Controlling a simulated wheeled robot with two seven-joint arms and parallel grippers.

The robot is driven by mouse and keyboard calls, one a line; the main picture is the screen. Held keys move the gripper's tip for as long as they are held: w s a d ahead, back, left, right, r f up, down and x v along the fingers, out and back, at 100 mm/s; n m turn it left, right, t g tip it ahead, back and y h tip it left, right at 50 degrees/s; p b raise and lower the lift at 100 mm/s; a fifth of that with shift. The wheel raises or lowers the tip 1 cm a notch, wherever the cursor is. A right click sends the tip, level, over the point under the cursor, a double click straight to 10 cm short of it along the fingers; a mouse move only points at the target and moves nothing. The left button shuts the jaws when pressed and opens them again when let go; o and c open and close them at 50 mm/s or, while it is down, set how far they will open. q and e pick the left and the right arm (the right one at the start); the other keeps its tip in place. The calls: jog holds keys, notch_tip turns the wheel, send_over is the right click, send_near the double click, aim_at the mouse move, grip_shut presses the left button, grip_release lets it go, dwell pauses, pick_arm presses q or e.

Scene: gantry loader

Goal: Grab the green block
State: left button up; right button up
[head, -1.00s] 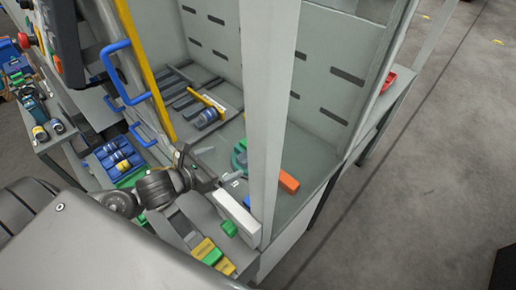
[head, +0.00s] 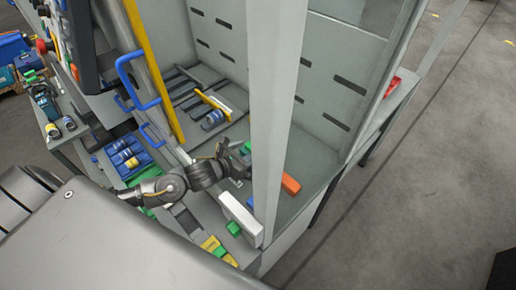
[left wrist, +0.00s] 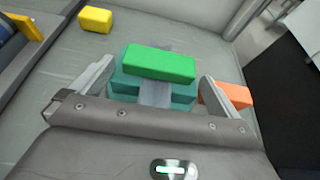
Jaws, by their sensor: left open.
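A bright green block (left wrist: 160,62) lies on top of a teal block-like part (left wrist: 185,92) in the left wrist view. My left gripper (left wrist: 157,76) is open, with one finger to each side of the teal part and the green block just ahead between them. In the head view my left gripper (head: 244,168) reaches inside the machine bay, partly hidden by the white post. A green patch (head: 246,147) shows just beyond it. Another green block (head: 233,228) lies on the front ledge outside the bay. My right gripper is not in view.
An orange block (head: 290,184) lies right of the post, and close beside my right-hand finger in the wrist view (left wrist: 232,95). A yellow block (left wrist: 96,19) lies farther left. The post (head: 275,110) and a white bar (head: 240,218) stand close to my arm.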

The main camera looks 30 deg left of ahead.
pick_arm(q)
jog(key=c, duration=0.9)
jog(key=shift+r, duration=0.1)
jog(key=shift+r+b, duration=0.55)
jog(key=s+a+r, duration=0.9)
jog(key=s+r, duration=0.1)
jog(key=r, duration=0.1)
jog(key=shift+s+r, duration=0.3)
jog(key=shift+r, duration=0.05)
